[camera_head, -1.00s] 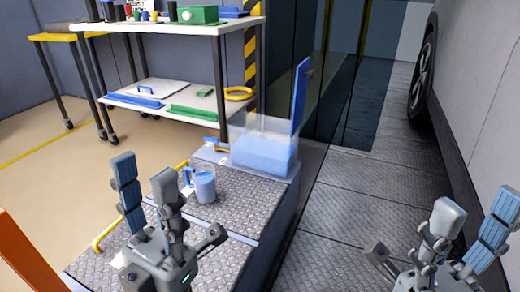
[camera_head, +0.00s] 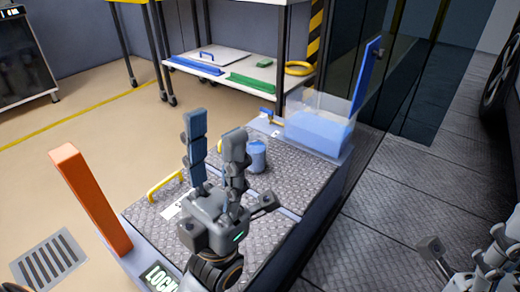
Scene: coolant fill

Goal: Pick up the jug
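The jug (camera_head: 257,157) is a small clear blue container with blue contents. It stands upright on the grey tread-plate top of a low cabinet (camera_head: 285,178). My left gripper (camera_head: 215,145) is in front of the jug and to its left, fingers pointing up and spread apart with nothing between them. Its right finger hides the left side of the jug, so the handle is not visible. My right gripper (camera_head: 490,255) is cut off by the right edge, so its fingers do not show fully.
A clear tank (camera_head: 318,133) with blue liquid and a raised blue lid (camera_head: 366,75) stands behind the jug. An orange post (camera_head: 92,200) rises at the left. Yellow handles (camera_head: 165,185) stick up from the cabinet. A shelf rack (camera_head: 225,70) stands behind. Floor at left is clear.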

